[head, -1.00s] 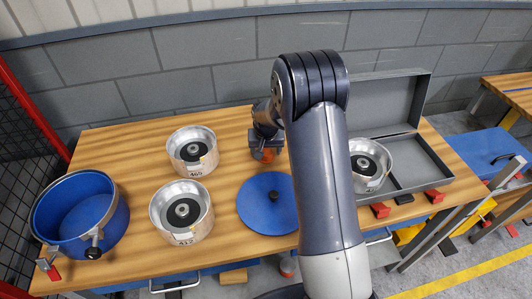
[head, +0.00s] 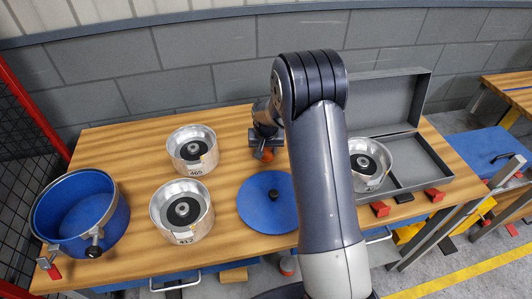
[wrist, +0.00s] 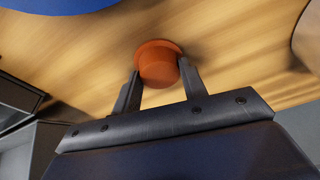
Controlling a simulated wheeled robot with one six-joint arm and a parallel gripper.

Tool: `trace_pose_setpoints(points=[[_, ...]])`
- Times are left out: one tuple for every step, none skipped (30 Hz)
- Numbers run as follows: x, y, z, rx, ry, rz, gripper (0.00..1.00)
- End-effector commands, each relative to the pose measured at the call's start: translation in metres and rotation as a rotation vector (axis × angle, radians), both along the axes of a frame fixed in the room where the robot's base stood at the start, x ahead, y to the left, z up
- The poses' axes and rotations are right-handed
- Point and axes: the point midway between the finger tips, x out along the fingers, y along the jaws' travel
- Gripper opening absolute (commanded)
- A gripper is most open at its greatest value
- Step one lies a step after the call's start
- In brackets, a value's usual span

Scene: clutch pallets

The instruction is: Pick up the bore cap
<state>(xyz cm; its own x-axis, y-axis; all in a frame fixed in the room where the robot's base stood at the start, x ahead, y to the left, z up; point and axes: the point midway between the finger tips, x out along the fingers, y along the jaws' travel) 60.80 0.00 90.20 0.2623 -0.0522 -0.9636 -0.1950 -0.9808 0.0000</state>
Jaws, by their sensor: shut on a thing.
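The bore cap (wrist: 158,64) is a small orange-red cap with a wider rim, seen large in the wrist view. It also shows in the head view (head: 267,155), at the middle of the wooden table (head: 135,140). My gripper (wrist: 160,78) has one finger on each side of the cap and is shut on it. In the head view my gripper (head: 266,146) is partly hidden behind my own arm. I cannot tell whether the cap touches the table.
A blue disc lid (head: 258,212) with a black knob lies in front of the cap. Silver clutch housings (head: 182,211) stand to its left. A blue pot (head: 112,222) is at far left. An open grey case (head: 432,170) holding another housing is at right.

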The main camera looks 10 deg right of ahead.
Motion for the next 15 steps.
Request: trace_pose_setpoints(points=[[0.0,0.0,0.0,0.0,0.0,0.0,0.19],[0.0,0.0,0.0,0.0,0.0,0.0,0.19],[0.0,0.0,0.001,0.0,-0.001,0.0,0.19],[0.0,0.0,0.003,0.0,-0.002,0.0,0.19],[0.001,0.0,0.005,0.0,-0.002,0.0,0.19],[0.001,0.0,0.009,0.0,-0.003,0.0,0.19],[0.001,0.0,0.013,0.0,-0.004,0.0,0.19],[0.001,0.0,0.017,0.0,-0.005,0.0,0.19],[0.001,0.0,0.024,0.0,-0.005,0.0,0.19],[0.001,0.0,0.03,0.0,-0.006,0.0,0.19],[0.001,0.0,0.036,0.0,-0.007,0.0,0.19],[0.002,0.0,0.045,0.0,-0.008,0.001,0.19],[0.001,0.0,0.05,0.001,-0.006,0.001,0.19],[0.001,0.0,0.057,0.001,-0.007,0.001,0.19],[0.001,0.0,0.065,0.001,-0.006,0.001,0.19]])
